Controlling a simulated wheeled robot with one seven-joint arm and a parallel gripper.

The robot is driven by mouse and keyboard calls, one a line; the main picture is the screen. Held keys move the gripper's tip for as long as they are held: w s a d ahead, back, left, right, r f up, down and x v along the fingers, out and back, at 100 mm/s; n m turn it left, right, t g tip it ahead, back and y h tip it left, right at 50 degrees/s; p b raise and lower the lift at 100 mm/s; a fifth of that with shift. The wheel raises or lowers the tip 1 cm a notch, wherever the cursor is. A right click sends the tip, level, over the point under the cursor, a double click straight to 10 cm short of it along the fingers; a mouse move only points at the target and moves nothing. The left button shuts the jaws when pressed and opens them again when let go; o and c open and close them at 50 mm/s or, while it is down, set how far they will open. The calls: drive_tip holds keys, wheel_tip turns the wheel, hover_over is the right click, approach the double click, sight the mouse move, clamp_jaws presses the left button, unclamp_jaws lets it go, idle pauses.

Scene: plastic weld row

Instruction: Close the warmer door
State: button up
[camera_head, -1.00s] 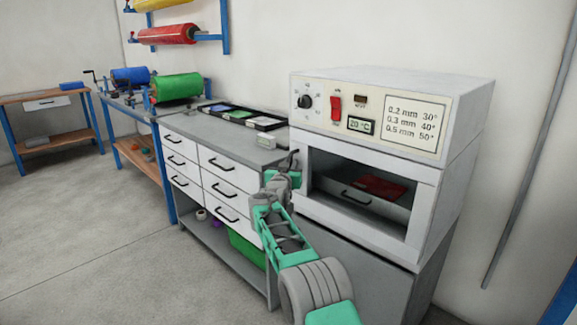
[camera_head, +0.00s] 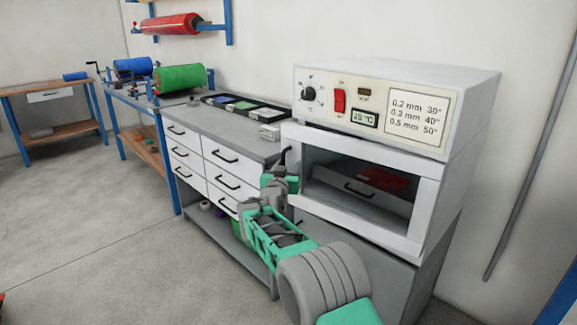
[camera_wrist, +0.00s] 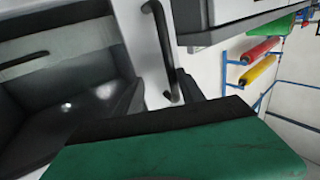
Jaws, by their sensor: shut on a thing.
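The warmer (camera_head: 385,90) is a white box at the right, with a knob, a red switch and a small display above its opening. The opening (camera_head: 345,180) is uncovered, showing a dark inside. A black handle (camera_head: 286,157) shows at its left edge. In the wrist view the handle (camera_wrist: 158,45) stands out from a white panel (camera_wrist: 132,25), which I take for the door. The door's full shape and angle are unclear in the head view. My gripper (camera_head: 284,180) is at the handle, shut on it; one dark finger (camera_wrist: 195,88) shows beside the handle, and the exact contact is partly hidden.
Inside the warmer are a tray with a black handle (camera_head: 358,190) and a red piece (camera_head: 383,180). A grey bench with white drawers (camera_head: 222,170) stands to the left, close to my arm. A grey cabinet (camera_head: 375,262) is under the warmer.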

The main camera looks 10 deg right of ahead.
drive_tip(key=shift+d, duration=0.1)
drive_tip(key=s+a+b, duration=0.3)
drive_tip(key=s+a, duration=0.2)
drive_tip(key=a, duration=0.2)
drive_tip(key=shift+a+b, duration=0.3)
drive_tip(key=shift+a, duration=0.1)
drive_tip(key=shift+f, duration=0.1)
drive_tip(key=shift+c, duration=0.4)
